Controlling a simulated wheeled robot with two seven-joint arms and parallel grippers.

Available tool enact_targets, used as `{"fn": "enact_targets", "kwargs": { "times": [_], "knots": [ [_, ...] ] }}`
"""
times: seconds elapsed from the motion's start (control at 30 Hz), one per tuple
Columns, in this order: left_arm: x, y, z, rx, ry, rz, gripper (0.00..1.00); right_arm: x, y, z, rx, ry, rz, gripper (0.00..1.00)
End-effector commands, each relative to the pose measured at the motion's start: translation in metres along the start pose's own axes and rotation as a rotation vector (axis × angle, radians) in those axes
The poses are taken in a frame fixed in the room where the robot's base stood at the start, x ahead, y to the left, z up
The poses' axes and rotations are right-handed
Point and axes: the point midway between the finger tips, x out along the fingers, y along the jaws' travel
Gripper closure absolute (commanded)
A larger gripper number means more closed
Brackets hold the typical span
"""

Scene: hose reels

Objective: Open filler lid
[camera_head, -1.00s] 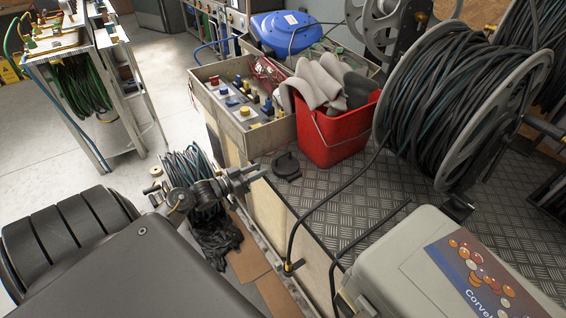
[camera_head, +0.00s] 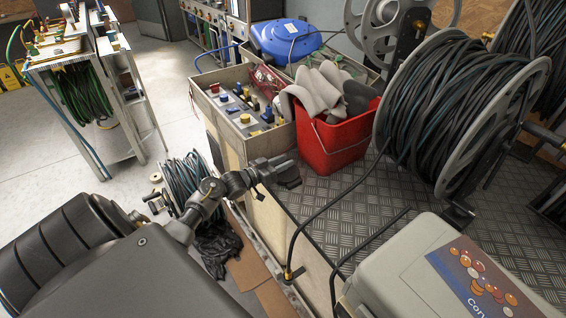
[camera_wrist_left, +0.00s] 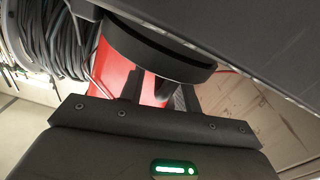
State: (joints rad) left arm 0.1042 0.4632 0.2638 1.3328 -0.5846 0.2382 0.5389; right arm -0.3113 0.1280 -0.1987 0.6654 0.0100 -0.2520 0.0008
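The filler lid, a black round cap, is on the checker-plate bench top in front of the red bucket. In the head view it is mostly hidden by my left gripper (camera_head: 282,164), with only a dark part of the lid (camera_head: 290,181) seen. In the left wrist view the lid (camera_wrist_left: 160,50) is a thick black disc just beyond the fingertips. My left gripper's fingers (camera_wrist_left: 160,92) stand apart, with red showing between them. I cannot tell whether they touch the lid. My right gripper is not in view.
A red bucket (camera_head: 330,146) with grey gloves stands right behind the lid. A wooden control box (camera_head: 217,118) is at its left, a large hose reel (camera_head: 462,105) at the right. A grey case (camera_head: 402,270) sits in front.

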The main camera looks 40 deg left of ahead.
Motion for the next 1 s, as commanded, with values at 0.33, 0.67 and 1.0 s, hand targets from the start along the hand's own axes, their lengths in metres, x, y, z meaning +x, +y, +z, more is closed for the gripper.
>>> {"fn": "enact_targets", "kwargs": {
  "times": [0.33,0.67,1.0],
  "knots": [
    [0.0034,-0.0001,0.0003,0.001,-0.001,-0.001,0.69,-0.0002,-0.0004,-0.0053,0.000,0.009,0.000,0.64],
    [0.0032,0.0001,0.0005,0.000,-0.001,0.000,1.00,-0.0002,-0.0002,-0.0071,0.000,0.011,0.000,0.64],
    [0.0010,-0.0003,-0.0013,0.016,-0.002,-0.003,1.00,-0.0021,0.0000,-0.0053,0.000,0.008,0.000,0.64]
  ]
}}
